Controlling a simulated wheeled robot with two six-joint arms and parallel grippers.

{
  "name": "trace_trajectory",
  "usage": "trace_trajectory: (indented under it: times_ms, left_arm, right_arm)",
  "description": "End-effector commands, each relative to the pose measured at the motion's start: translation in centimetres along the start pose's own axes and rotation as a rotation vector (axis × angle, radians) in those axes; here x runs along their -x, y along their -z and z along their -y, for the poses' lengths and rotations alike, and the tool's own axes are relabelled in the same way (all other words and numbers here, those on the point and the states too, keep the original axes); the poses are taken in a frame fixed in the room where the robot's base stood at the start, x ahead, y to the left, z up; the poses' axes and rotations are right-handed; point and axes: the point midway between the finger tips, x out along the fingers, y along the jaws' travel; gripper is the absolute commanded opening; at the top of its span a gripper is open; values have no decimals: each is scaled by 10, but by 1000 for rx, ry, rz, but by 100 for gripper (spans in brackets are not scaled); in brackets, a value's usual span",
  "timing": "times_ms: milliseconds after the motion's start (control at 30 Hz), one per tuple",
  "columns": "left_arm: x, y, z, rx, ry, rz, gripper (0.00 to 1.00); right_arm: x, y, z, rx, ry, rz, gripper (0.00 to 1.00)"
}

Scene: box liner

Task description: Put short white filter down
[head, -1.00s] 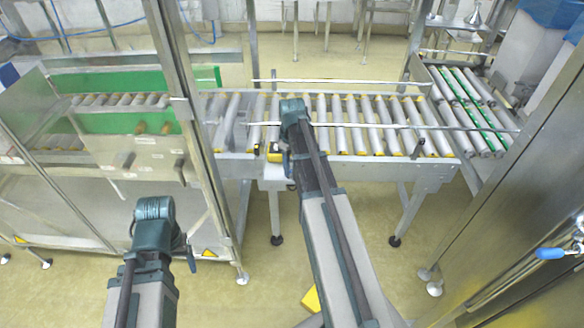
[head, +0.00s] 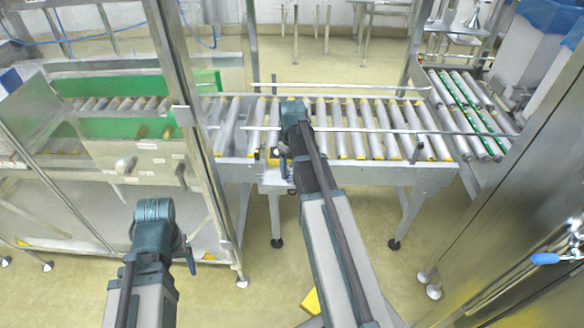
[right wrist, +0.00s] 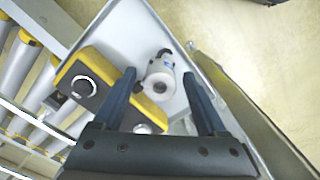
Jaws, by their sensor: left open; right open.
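The short white filter (right wrist: 161,78) is a small white cylinder with a dark fitting at its far end. It rests on a pale tray-like surface (right wrist: 125,32) in the right wrist view. My right gripper (right wrist: 159,84) is open, with one dark finger on each side of the filter and gaps between. I cannot tell its exact height over the filter. In the head view my right arm covers the filter. My left gripper (head: 190,256) hangs at the lower left in the head view, mostly hidden by its wrist, away from the conveyor.
A metal frame post (head: 180,110) stands between my arms.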

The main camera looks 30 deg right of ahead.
Motion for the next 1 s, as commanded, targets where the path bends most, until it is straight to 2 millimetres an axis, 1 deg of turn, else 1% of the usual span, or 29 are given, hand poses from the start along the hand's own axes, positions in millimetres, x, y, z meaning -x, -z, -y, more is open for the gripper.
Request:
trace_trajectory:
  times_ms: [33, 500, 600, 767, 1000]
  left_arm:
    - [13, -1, 1, 0, 0, 0, 75]
    - [83, -5, 8, 0, 0, 0, 75]
    - [95, -6, 9, 1, 0, 0, 75]
    - [105, -6, 10, 0, 0, 0, 75]
    - [104, -6, 10, 0, 0, 0, 75]
  right_arm:
    - [13, 0, 0, 0, 0, 0, 75]
    - [84, 0, 0, 0, 0, 0, 75]
    - [96, 0, 0, 0, 0, 0, 75]
    - [105, 0, 0, 0, 0, 0, 75]
    - [105, 0, 0, 0, 0, 0, 75]
